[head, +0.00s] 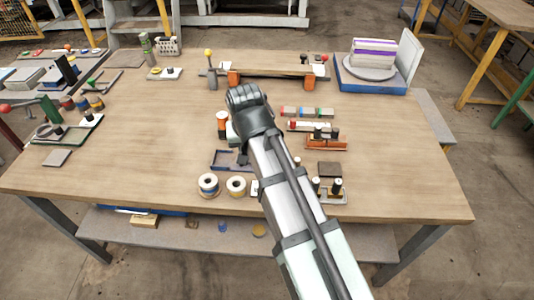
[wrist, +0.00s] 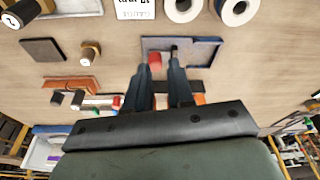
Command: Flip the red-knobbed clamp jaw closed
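A red knob (wrist: 154,59) shows in the wrist view at the edge of a dark blue tray-like base (wrist: 205,50). A small black post (wrist: 174,49) stands beside it. I cannot tell for sure whether this knob belongs to the clamp jaw, or how the jaw lies. My gripper (wrist: 160,68) has its two dark fingers apart, their tips close to the knob and post; contact cannot be told. In the head view the base (head: 219,154) is partly hidden by my arm, which also hides the red knob.
An orange-topped cylinder (head: 222,119) stands beside my gripper. Two wire spools (head: 208,183) (head: 236,184) sit in front. A red-ended bar (head: 300,126) and orange holder (head: 325,142) lie to the right. A long fixture (head: 270,72) stands behind.

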